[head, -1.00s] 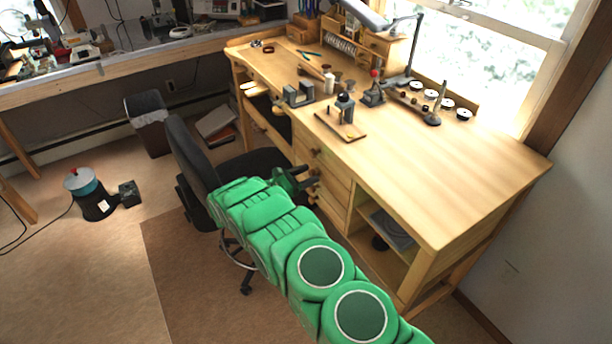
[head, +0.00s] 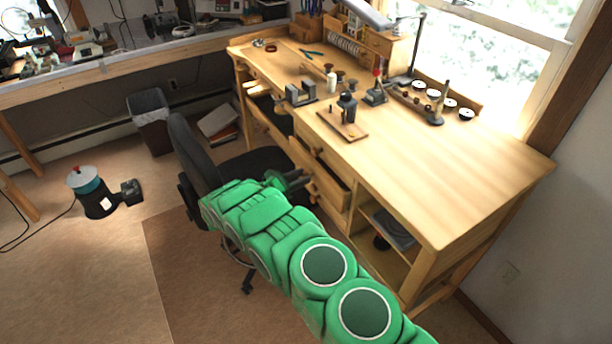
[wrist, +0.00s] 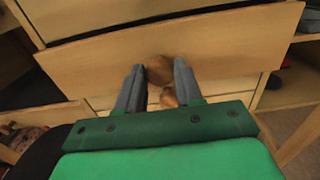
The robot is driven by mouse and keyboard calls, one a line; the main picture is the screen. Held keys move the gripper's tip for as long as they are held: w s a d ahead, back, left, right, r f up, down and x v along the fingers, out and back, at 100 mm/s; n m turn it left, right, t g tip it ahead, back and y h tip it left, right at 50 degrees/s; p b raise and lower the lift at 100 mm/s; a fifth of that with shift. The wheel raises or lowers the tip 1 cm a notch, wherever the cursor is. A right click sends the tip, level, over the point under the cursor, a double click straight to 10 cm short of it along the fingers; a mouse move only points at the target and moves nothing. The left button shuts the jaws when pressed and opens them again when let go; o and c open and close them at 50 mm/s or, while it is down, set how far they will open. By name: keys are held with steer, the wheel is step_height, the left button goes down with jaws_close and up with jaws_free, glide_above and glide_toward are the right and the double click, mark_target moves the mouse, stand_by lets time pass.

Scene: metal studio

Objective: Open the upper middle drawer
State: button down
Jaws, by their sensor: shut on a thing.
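The workbench (head: 470,190) has a column of wooden drawers on its front. One drawer (head: 338,187) in this column stands pulled out, with its dark inside showing in the head view. In the wrist view its wide wooden front (wrist: 220,45) spans the picture, with a round wooden knob (wrist: 159,68) at the middle of its lower part. My gripper (wrist: 158,78) has one grey finger on each side of this knob and is shut on it. In the head view my gripper (head: 298,181) is at the drawer front, partly hiding it.
A second knob (wrist: 169,98) shows below the held one. A black office chair (head: 200,160) stands left of my arm, close to it. An open shelf (head: 390,235) is right of the drawers. Tools stand on the bench top. The floor at left is mostly clear.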

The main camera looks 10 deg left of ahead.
steer(key=shift+s+a, duration=0.5)
steer(key=shift+a, duration=0.05)
steer(key=c, duration=0.8)
jaws_free()
steer(key=shift+o, duration=0.2)
